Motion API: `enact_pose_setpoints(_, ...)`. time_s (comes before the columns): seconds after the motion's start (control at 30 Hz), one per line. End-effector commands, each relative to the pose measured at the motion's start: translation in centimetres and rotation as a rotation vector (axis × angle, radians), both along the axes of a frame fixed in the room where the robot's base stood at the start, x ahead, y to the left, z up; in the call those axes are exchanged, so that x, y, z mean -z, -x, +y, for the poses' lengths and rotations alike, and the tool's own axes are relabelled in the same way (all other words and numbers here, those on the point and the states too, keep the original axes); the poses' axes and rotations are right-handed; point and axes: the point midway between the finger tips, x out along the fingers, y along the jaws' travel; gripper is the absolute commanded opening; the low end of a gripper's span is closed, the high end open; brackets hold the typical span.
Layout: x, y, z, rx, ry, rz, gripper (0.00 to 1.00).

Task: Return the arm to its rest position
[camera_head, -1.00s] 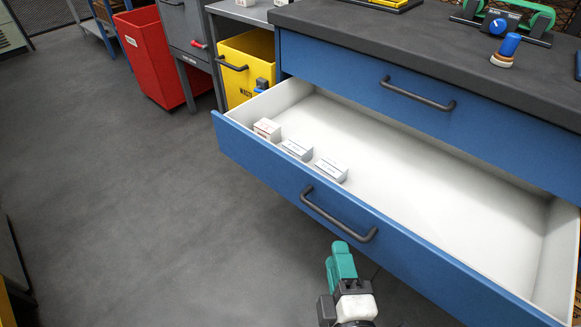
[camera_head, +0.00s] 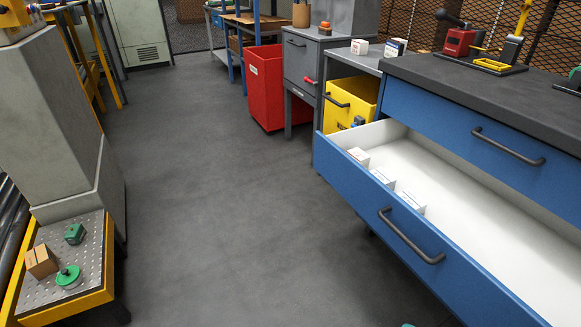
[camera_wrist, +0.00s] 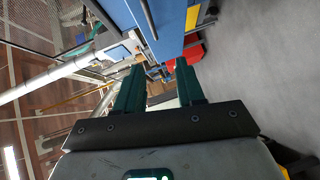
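My gripper (camera_wrist: 160,66) shows in the wrist view with its two dark green fingers apart and nothing between them. In the head view only a small teal bit (camera_head: 408,324), probably of my gripper, shows at the bottom edge, below the open drawer. The rest of my arm is out of view there. The open blue drawer (camera_head: 395,232) has a white inside and holds several small white boxes along its front left. In the wrist view the blue cabinet (camera_wrist: 165,25) is at the top, beyond the fingers.
A red bin (camera_head: 265,88) and a yellow bin (camera_head: 350,98) stand at the back. At left, a perforated stand (camera_head: 90,238) with a yellow edge bears a cardboard box (camera_head: 41,262) and green parts. The grey floor (camera_head: 215,215) between stand and drawer is clear.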

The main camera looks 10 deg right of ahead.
Motion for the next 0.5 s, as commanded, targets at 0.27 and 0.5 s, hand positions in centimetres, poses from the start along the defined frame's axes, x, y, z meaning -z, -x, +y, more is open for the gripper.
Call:
enact_pose_setpoints(0.27,0.8,0.3,-2.6,0.09,-0.084,0.016,0.38)
enact_pose_setpoints(0.5,2.6,1.1,-6.1,0.221,-0.218,0.05,0.38)
